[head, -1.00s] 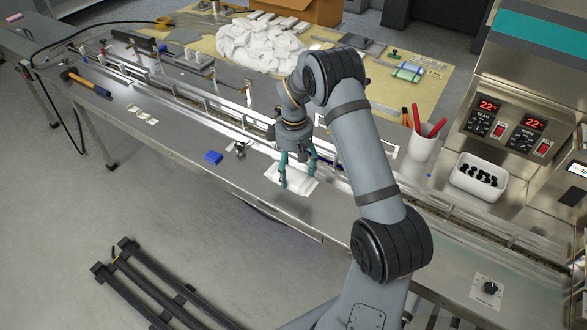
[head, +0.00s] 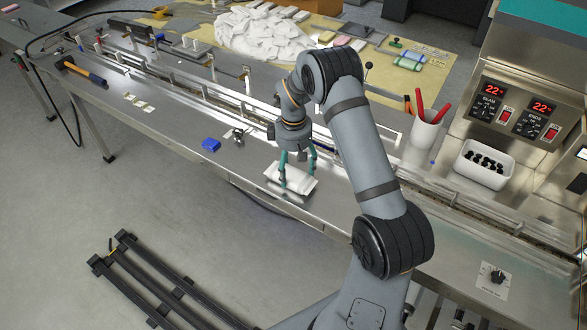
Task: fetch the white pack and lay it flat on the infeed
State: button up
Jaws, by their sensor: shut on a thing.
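The white pack (head: 300,184) is at the front edge of the steel table, between the fingers of my gripper (head: 298,180). My gripper points down and its teal fingers are shut on the pack. The pack looks roughly level; I cannot tell whether it still touches the table. The infeed (head: 215,92) is the long channel with metal rails running along the table behind the gripper. My arm hides part of it.
A heap of white packs (head: 262,38) lies on the mat behind. A hammer (head: 85,73) lies far left. A white cup (head: 425,130) with red-handled tools and a white bin (head: 484,164) stand right.

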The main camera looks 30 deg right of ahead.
jog(key=shift+f, duration=0.25)
dwell(0.4)
jog(key=o, duration=1.2)
jog(key=shift+o, duration=0.2)
jog(key=shift+r, duration=0.1)
notch_tip(320, 180, up, 12)
notch_tip(320, 180, down, 12)
jog(key=shift+f, duration=0.1)
jog(key=shift+r, duration=0.25)
